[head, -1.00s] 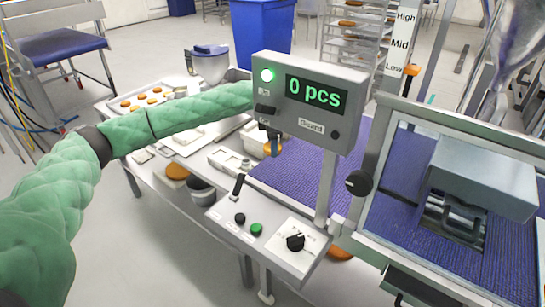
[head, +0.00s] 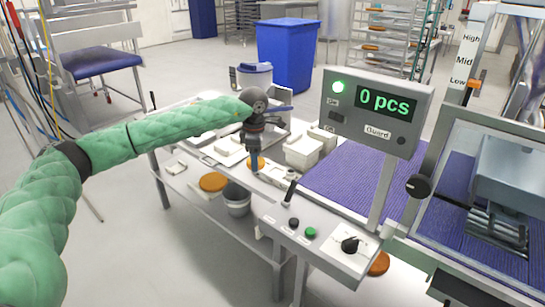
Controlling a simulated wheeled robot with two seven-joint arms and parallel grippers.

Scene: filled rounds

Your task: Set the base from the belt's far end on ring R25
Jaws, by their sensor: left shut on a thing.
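My left gripper (head: 255,161) is over the white table left of the belt, pointing down. It is shut on an orange-brown round base (head: 261,163), partly hidden behind the fingers. I cannot tell whether the base touches the surface below it. The purple belt (head: 335,182) lies to the right of the gripper, behind the control panel. I cannot make out a ring marked R25. My right gripper is not in view.
The control panel (head: 318,238) and the "0 pcs" display box (head: 350,122) stand close on the right. White containers (head: 305,150) sit beyond the gripper. A brown round (head: 213,181) and a grey bucket (head: 237,203) are lower down. A blue bin (head: 287,55) stands behind.

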